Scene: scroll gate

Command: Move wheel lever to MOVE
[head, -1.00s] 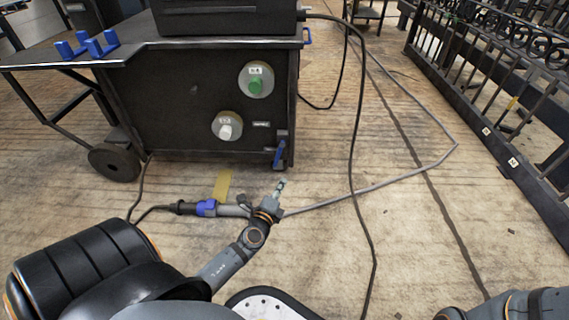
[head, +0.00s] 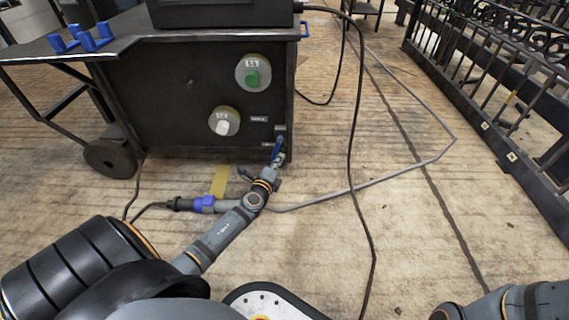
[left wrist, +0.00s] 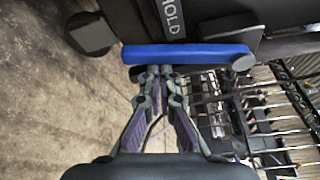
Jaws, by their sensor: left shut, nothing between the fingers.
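The wheel lever (head: 277,149) is a blue bar at the lower right corner of the black cart's side. In the left wrist view the blue lever (left wrist: 190,54) lies across the picture, below a plate marked HOLD (left wrist: 172,16). My left gripper (head: 277,166) is shut and empty at the lever's lower end. In the left wrist view the closed fingertips (left wrist: 154,72) are right at the lever's lower edge; I cannot tell whether they touch it. Only part of my right arm shows at the lower right of the head view; its gripper is out of view.
The black cart (head: 170,100) carries a green knob (head: 252,77) and a white knob (head: 222,127), with a wheel (head: 110,158) at left. A cable with a blue connector (head: 204,205) lies on the floor. A black iron gate (head: 490,120) stands at right.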

